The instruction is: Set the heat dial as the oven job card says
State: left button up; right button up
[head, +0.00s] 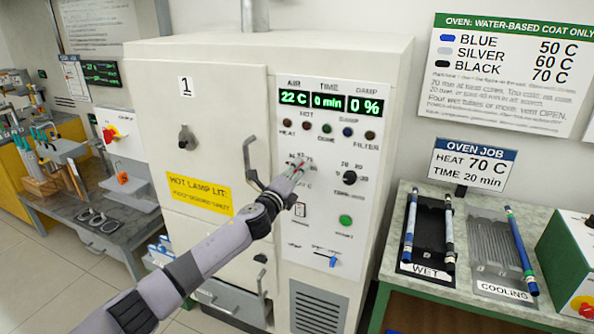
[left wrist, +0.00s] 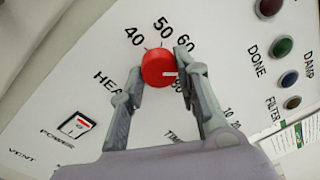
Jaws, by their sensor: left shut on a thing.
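The oven job card (head: 473,165) reads HEAT 70 C, TIME 20 min. The red heat dial (left wrist: 157,67) is on the oven's white panel, with 40, 50 and 60 printed around it. Its white mark points right in the left wrist view, towards my right-hand finger. That finger covers part of the scale, and a partly hidden figure that looks like 80 shows below the mark. I cannot tell the exact setting. My left gripper (left wrist: 160,85) is shut on the dial, one finger on each side. In the head view the gripper (head: 291,175) largely hides the dial.
The black time dial (head: 349,177), green button (head: 345,220) and blue slider (head: 332,262) are on the same panel. The display (head: 325,102) reads 22 C, 0 min, 0 %. The oven door handle (head: 252,165) sticks out close to my arm. A wet tray (head: 405,268) stands right.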

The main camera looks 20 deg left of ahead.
pick_arm(q)
jog(key=shift+f+m, duration=0.1)
jog(key=shift+m, duration=0.5)
jog(key=o, duration=1.2)
jog(key=shift+c, duration=0.2)
jog(key=shift+s, duration=0.1)
jog(key=s, duration=1.1)
jog(key=shift+s+a+f, duration=0.2)
jog(key=shift+s+a, duration=0.2)
jog(key=shift+a, duration=0.05)
